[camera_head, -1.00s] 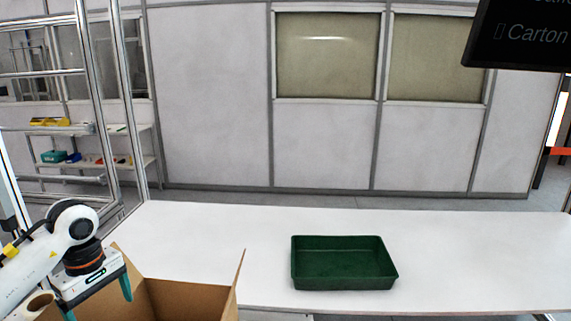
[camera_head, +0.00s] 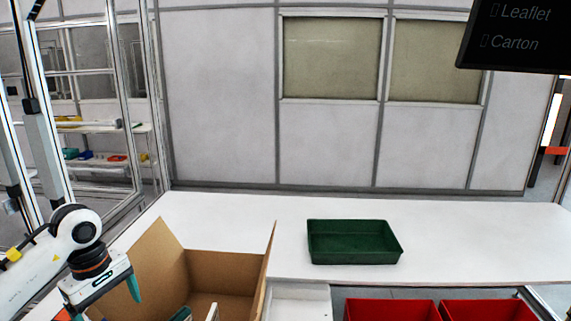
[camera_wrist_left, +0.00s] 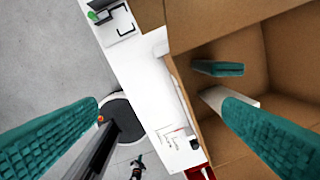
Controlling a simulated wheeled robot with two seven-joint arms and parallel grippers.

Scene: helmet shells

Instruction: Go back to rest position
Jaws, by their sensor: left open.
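My left gripper (camera_head: 107,305) is open at the lower left in the head view, beside and partly in front of the left side of the open cardboard box (camera_head: 160,255). Its two teal fingers are wide apart with nothing between them in the left wrist view (camera_wrist_left: 160,135). The box also shows in the left wrist view (camera_wrist_left: 290,60). Inside it are a dark teal item (camera_wrist_left: 218,69) and a white item (camera_wrist_left: 230,100), partly hidden by a finger. My right gripper is in neither view.
An empty green tray (camera_head: 355,258) sits on the white table (camera_head: 480,235). Two red bins (camera_head: 390,309) stand below the table's front edge at the right. Metal frame posts (camera_head: 115,100) and shelves stand at the left. A dark screen (camera_head: 515,35) hangs at the upper right.

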